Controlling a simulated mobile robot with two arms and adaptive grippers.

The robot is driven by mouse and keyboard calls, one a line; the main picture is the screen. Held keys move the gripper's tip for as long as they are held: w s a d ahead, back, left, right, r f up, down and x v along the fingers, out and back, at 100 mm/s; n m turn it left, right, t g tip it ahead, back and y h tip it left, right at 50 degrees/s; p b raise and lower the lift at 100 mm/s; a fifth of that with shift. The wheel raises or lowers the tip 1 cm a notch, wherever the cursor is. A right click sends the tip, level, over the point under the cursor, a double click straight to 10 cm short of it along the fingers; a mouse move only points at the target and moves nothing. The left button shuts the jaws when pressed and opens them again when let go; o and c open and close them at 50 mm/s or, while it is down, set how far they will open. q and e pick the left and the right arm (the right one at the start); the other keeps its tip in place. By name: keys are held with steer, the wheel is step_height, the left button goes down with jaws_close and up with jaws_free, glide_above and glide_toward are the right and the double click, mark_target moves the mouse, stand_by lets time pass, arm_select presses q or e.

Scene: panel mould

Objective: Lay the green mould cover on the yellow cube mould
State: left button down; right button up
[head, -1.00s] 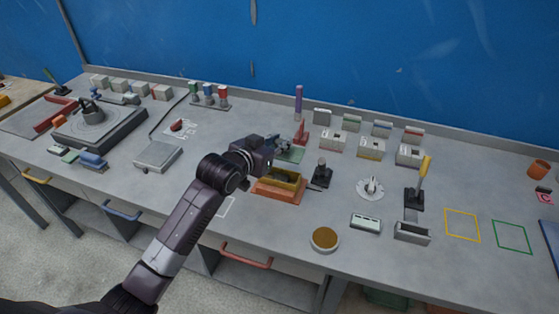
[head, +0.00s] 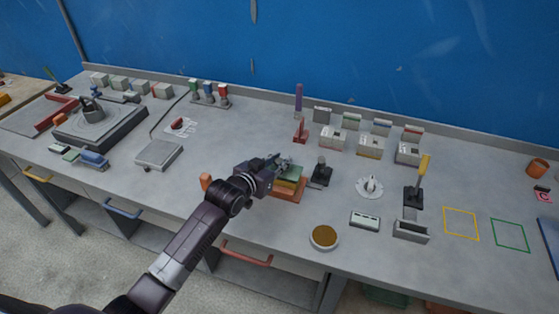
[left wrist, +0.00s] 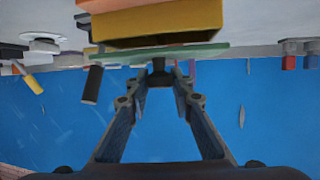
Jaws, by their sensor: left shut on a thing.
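The green mould cover (head: 291,171) is a flat plate above the yellow cube mould (head: 287,184), which stands on an orange base (head: 293,195). My left gripper (head: 280,162) is over the cover and shut on its dark knob. In the left wrist view, where the scene is upside down, the cover (left wrist: 150,55) shows edge-on beside the open side of the yellow mould (left wrist: 160,22). A dark band shows between them; I cannot tell whether they touch. My left gripper (left wrist: 159,70) hides part of the cover. My right gripper is not in view.
A black-handled tool (head: 321,172) stands close to the right of the mould. A red stand (head: 300,132) is behind it. An orange object (head: 206,181) is left of my wrist. A round brown-filled dish (head: 324,237) is in front. Bare bench lies between the mould and dish.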

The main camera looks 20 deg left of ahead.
arm_select(q)
steer(key=shift+f, duration=0.5)
steer(key=c, duration=1.7)
jaws_free()
steer(key=shift+r, duration=0.15)
steer(key=shift+r, duration=0.3)
steer(key=shift+s+r, duration=0.2)
steer(key=shift+r, duration=0.05)
steer(key=b+v, duration=0.1)
steer(key=v, duration=1)
steer(key=shift+s+r, duration=0.1)
steer(key=shift+s, duration=0.15)
